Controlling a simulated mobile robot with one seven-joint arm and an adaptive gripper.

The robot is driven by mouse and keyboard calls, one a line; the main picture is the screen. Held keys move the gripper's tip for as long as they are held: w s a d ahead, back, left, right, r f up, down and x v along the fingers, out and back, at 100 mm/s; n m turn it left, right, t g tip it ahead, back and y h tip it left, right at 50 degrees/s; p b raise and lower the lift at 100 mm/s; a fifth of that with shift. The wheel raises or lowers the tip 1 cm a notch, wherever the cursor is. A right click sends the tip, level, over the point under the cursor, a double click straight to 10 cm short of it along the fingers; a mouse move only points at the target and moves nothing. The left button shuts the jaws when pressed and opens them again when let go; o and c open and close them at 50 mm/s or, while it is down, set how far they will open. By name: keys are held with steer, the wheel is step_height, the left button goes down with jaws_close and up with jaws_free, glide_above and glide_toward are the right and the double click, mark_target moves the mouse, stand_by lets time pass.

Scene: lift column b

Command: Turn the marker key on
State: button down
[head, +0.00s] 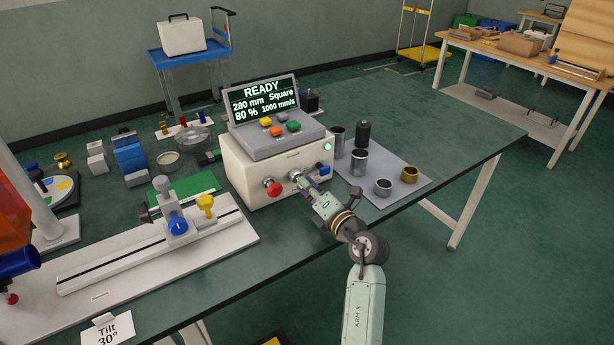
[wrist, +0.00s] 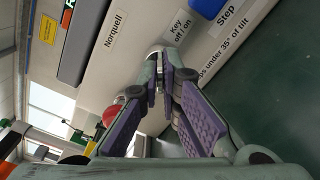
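The marker controller (head: 250,172) is a cream box on the green table, with a raised screen (head: 264,100) reading READY, 280 mm, Square, 80 %, 1000 mm/s. The marker key is on its front face, at a silver lock (wrist: 157,52) beside the label "Key off | on" (wrist: 181,27). My gripper (head: 301,178) reaches the front face from the right. In the wrist view my gripper (wrist: 162,78) has its fingertips closed together at the key, and they hide most of it. The key's exact angle cannot be told.
A red knob (head: 273,187) sits left of the key and a blue button (head: 325,171) right of it. A green light (head: 328,147) glows above. A grey tray (head: 403,184) with metal cups stands to the right, a slide rail (head: 110,262) to the left.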

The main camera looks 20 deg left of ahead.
stand_by(0.4)
steer(key=c, duration=1.8)
jaws_free()
steer(key=v, duration=1.2)
steer(key=shift+s, duration=0.1)
steer(key=shift+r, duration=0.1)
